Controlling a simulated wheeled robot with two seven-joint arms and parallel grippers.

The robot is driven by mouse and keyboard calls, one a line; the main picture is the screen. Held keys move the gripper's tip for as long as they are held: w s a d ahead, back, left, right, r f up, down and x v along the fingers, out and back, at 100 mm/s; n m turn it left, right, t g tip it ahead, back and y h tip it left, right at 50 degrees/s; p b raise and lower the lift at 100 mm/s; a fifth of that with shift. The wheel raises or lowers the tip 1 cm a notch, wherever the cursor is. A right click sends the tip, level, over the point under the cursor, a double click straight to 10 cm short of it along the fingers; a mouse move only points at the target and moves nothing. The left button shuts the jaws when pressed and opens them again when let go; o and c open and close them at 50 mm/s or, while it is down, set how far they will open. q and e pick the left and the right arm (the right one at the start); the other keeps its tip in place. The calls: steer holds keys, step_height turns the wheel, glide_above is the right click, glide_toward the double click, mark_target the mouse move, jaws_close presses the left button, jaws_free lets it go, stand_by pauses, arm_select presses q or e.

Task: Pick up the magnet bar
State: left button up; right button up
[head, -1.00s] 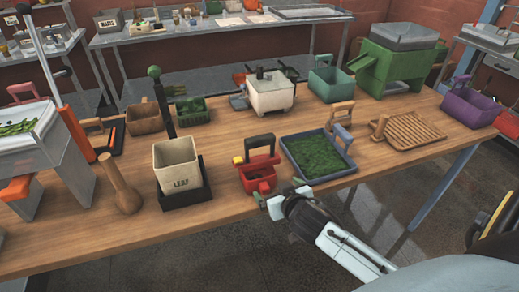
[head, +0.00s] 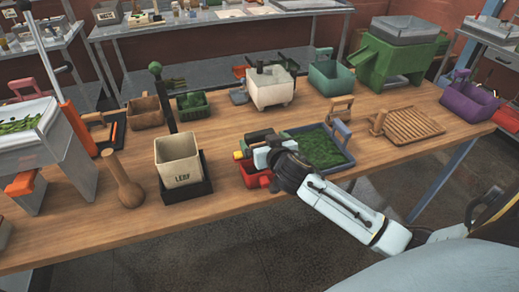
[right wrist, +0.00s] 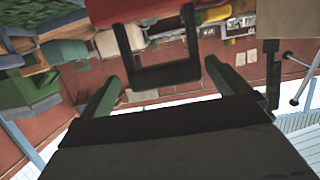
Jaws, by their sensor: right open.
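A red box-like piece (head: 252,178) with a yellow knob (head: 238,155) sits near the table's front edge, left of the green-filled tray. Its black U-shaped handle is mostly behind my gripper in the head view. I cannot tell for sure whether this is the magnet bar; no other piece is clearly one. My right gripper (head: 262,149) is over the red piece. In the right wrist view its two green-padded fingers (right wrist: 162,92) are apart, with the black handle (right wrist: 155,80) and red body (right wrist: 145,10) between and beyond them. Contact is not visible. My left gripper is out of view.
The LEAF box (head: 178,162) stands close on the left. The blue tray (head: 338,168) is close on the right, with a wooden slatted board (head: 415,128) beyond. A cream box (head: 270,88) stands behind. Bare tabletop lies front left.

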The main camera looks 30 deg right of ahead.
mark_target(258, 133)
steer(key=shift+r+x, duration=0.15)
steer(key=shift+x, duration=1)
steer(key=shift+r+x, duration=0.15)
steer(key=shift+x, duration=1.05)
steer(key=shift+a, duration=0.2)
steer(key=c, duration=1)
steer(key=shift+w+r, duration=0.1)
steer(key=shift+c, duration=0.7)
